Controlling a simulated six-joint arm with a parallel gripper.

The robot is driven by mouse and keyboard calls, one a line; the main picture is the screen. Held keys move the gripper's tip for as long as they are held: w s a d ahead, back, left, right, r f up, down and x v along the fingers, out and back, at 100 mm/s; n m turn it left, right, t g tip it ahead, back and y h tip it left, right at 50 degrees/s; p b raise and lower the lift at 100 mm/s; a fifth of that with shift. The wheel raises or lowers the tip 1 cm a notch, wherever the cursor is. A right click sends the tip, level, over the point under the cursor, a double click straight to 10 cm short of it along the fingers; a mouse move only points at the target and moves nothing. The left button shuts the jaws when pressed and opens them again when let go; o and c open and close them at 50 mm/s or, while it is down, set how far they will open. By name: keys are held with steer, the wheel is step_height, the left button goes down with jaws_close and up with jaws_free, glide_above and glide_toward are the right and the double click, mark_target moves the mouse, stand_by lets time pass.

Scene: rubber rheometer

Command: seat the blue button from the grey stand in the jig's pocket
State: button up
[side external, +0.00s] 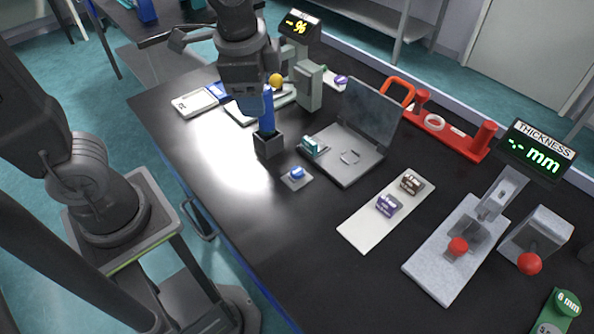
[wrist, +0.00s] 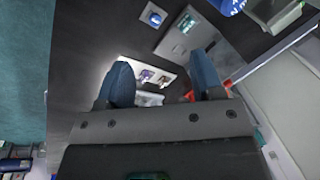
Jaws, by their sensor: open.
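The blue button (side external: 297,172) rests on its small, flat grey stand (side external: 290,184), left of the jig in the side view. The button also shows near the top of the wrist view (wrist: 154,18). The grey jig (side external: 339,172) has its lid open and a teal block (side external: 311,147) at its left edge. An outlined shape on its plate looks like the pocket (side external: 350,157). The jig also shows in the wrist view (wrist: 190,40). My gripper (side external: 254,105) is up and left of the button, apart from it. Its fingers are spread and empty in the wrist view (wrist: 158,66).
A black holder (side external: 268,146) with an upright blue handle (side external: 267,112) stands close by my gripper. A white board (side external: 365,226) with two labelled blocks, a thickness gauge (side external: 455,248) and a red fixture (side external: 450,135) lie right. Bare table lies in front.

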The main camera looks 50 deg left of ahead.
steer(key=w+d+f+m+g+y, duration=0.2)
steer(key=w+d+f+m+y, duration=0.1)
steer(key=w+d+f+m, duration=0.45)
steer(key=m, duration=0.2)
glide_above(298, 171)
steer(key=d, duration=0.3)
step_height(298, 171, down, 9)
steer(key=shift+s+r, duration=0.1)
steer(key=shift+r, duration=0.05)
steer(key=shift+a+x, duration=0.15)
steer(key=shift+x, duration=1.15)
steer(key=shift+a+x, duration=0.1)
steer(key=shift+x, duration=1.2)
steer(key=shift+r, duration=0.1)
steer(key=shift+c, duration=0.3)
steer(key=c, duration=0.9)
steer(key=shift+r, duration=0.1)
steer(key=shift+c, duration=0.2)
